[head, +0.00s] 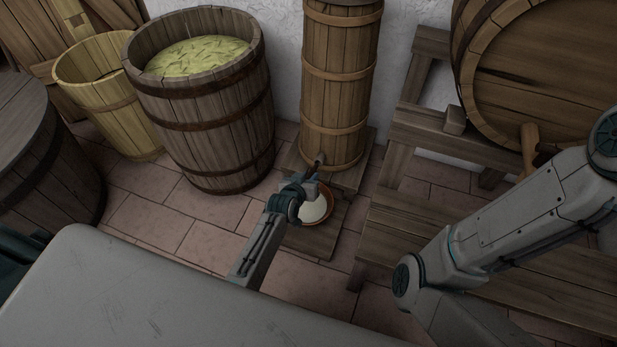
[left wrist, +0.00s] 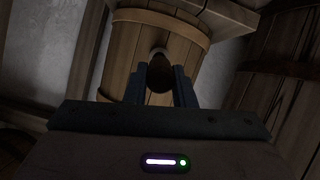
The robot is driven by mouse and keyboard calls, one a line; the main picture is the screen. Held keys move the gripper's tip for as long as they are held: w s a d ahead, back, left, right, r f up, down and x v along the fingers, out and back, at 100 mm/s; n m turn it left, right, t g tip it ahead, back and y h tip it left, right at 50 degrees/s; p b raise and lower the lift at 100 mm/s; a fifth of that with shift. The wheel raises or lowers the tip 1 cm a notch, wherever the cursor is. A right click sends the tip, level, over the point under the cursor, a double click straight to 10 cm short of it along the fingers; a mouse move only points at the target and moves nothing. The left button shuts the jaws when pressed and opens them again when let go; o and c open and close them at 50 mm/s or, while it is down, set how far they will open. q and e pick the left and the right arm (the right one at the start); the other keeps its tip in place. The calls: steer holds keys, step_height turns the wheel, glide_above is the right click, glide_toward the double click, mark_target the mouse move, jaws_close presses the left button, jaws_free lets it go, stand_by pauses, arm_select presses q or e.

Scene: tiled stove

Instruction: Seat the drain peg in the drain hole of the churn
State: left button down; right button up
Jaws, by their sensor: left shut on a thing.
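The churn (head: 338,85) is a tall, slim wooden vessel with pale hoops, standing upright on a low wooden stand at the back wall. Its lower front also shows in the left wrist view (left wrist: 125,55). My left gripper (head: 313,178) is at the foot of the churn. In the left wrist view its two dark fingers (left wrist: 160,88) are shut on the drain peg (left wrist: 159,72), a dark rounded piece, in front of the churn's staves. The drain hole is not clearly visible, and I cannot tell whether the peg's tip is in it. My right gripper is out of view.
A terracotta bowl (head: 327,213) with white contents stands on the low stand (head: 305,240) below my left gripper. A large tub (head: 205,120) and a pale bucket (head: 122,115) stand left. A wooden bench (head: 400,225) and a big cask (head: 560,75) are right. Tiled floor lies between.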

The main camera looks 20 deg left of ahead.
mark_target(313, 170)
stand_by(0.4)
arm_select(q)
steer(key=shift+w+r+b+x, duration=0.15)
steer(key=shift+b+x, duration=0.3)
steer(key=shift+x, duration=0.65)
steer(key=shift+w+r+b+x, duration=0.1)
steer(key=shift+r+b+x, duration=0.25)
steer(key=shift+x, duration=0.8)
steer(key=c, duration=1.1)
jaws_free()
steer(key=shift+a+f, duration=0.1)
steer(key=shift+c, duration=0.2)
steer(key=p+v, duration=0.4)
steer(key=v, duration=0.6)
steer(key=shift+s+r, duration=0.25)
steer(key=shift+s, duration=0.1)
steer(key=shift+a+f, duration=0.1)
